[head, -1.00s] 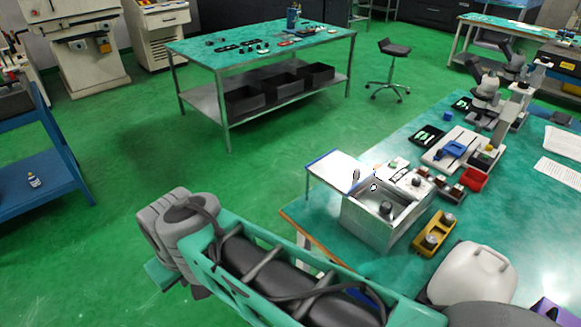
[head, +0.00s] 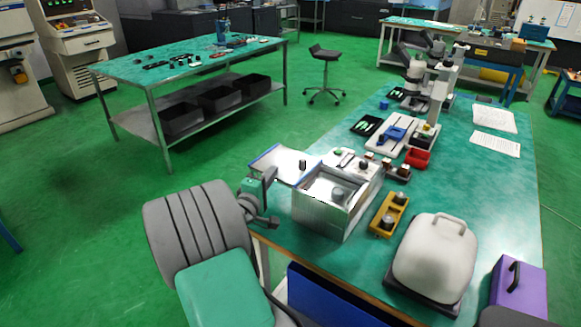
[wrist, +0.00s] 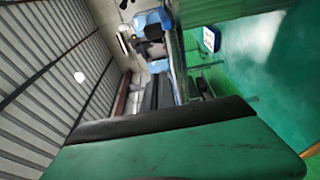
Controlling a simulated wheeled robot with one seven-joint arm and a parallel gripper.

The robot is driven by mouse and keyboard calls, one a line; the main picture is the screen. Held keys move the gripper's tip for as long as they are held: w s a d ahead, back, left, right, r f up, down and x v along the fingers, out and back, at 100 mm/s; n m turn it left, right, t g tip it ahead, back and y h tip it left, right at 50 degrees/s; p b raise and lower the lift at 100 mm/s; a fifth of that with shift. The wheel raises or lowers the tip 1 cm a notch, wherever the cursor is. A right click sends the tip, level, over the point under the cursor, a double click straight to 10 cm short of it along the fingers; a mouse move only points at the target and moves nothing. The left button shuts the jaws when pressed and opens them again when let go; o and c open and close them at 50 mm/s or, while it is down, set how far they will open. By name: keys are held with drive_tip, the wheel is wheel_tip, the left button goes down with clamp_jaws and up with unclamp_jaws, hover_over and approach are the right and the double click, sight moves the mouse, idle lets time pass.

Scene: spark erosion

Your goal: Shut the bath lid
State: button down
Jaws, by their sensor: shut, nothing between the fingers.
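The bath (head: 325,217) is a silvery metal box on the near left part of the teal-topped bench. It is open at the top, and a round grey part shows inside. Its lid (head: 275,157), a pale flat panel with a blue edge, lies folded out at the bath's far left side, so the bath is open. A small dark upright piece shows by the lid's right edge. My gripper (head: 268,210) is just left of the bath, near the bench edge and below the lid in the picture. It is shut and empty. Whether it touches the bath or lid is unclear.
A yellow holder (head: 389,216) and a white domed cover (head: 434,257) stand right of the bath. A red tray (head: 417,157) and a microscope (head: 415,80) are behind. Open green floor lies left of the bench.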

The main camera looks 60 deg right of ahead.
sight(291, 173)
drive_tip(key=d, duration=0.4)
drive_tip(key=s, duration=0.1)
drive_tip(key=s+d+p, duration=0.1)
drive_tip(key=s, duration=0.1)
drive_tip(key=shift+s+d+r, duration=0.1)
drive_tip(key=shift+d, duration=0.05)
drive_tip(key=shift+s+d, duration=0.1)
drive_tip(key=shift+s, duration=0.05)
